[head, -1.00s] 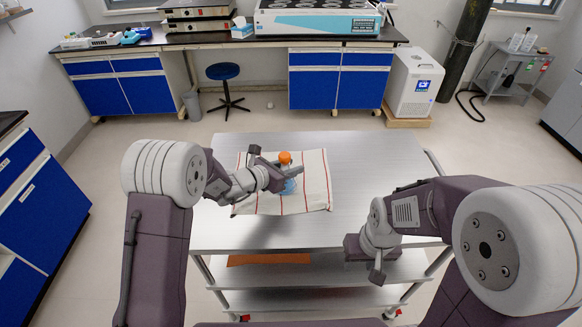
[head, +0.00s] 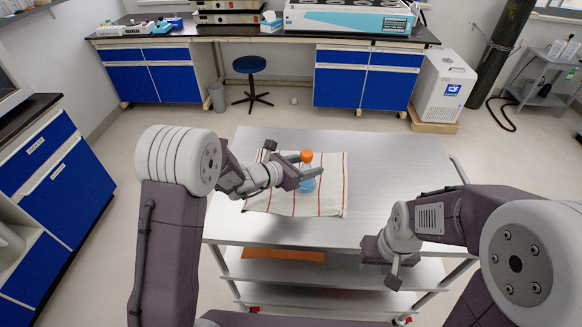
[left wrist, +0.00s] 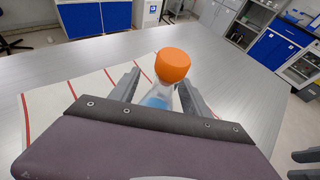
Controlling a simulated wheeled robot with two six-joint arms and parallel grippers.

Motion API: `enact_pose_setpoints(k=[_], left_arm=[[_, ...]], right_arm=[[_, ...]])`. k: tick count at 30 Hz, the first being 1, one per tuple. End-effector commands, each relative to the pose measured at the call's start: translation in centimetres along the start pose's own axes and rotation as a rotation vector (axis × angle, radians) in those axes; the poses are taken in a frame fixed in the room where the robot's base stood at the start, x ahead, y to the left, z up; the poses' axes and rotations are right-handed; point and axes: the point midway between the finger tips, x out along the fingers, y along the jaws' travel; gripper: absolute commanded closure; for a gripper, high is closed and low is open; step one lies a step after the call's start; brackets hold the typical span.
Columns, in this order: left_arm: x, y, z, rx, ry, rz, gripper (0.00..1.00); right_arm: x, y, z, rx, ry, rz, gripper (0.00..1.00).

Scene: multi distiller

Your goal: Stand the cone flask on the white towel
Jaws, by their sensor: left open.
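The cone flask (head: 308,184) has an orange cap and blue liquid. It stands upright on the white towel (head: 331,200), which has red stripes and lies on the metal cart. My left gripper (head: 290,160) is open at the flask, with one finger partly in front of it in the head view. In the left wrist view the flask's orange cap (left wrist: 172,65) rises between the two spread fingers; the gripper body hides the flask's base. My right gripper (head: 384,266) hangs at the cart's front right, away from the towel; its jaw opening is unclear.
The metal cart top (head: 400,170) is bare to the right of the towel. Lower shelves show beneath it, one with an orange-brown sheet (head: 284,254). A lab bench (head: 270,38), a blue stool (head: 250,66) and a white unit (head: 443,85) stand beyond the cart.

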Motion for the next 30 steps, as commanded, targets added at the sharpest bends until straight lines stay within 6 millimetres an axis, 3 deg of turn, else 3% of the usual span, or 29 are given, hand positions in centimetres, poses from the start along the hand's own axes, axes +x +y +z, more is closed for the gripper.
enact_pose_setpoints(k=[6,12,24,26,29,30], left_arm=[[-5.0,0.1,-0.1,-0.001,-0.002,0.004,0.45],[-8.5,0.1,0.0,0.000,-0.002,0.003,0.45],[-9.5,-0.1,-0.1,0.005,0.002,-0.004,0.45],[-9.6,-1.1,-0.5,0.046,0.025,-0.035,0.45],[-10.8,-5.3,-3.2,0.261,0.140,-0.190,0.45],[-11.8,-7.4,-5.0,0.401,0.205,-0.284,0.45]], right_arm=[[0.3,0.0,0.1,0.000,-0.001,0.000,0.60],[0.2,0.0,0.0,0.000,0.000,0.000,0.60],[0.2,0.0,0.0,0.000,0.000,0.000,0.60],[0.2,0.0,0.0,0.000,0.000,0.000,0.60],[0.2,0.0,0.0,0.000,0.000,0.000,0.60],[0.2,0.0,0.0,0.000,0.000,0.000,0.60]])
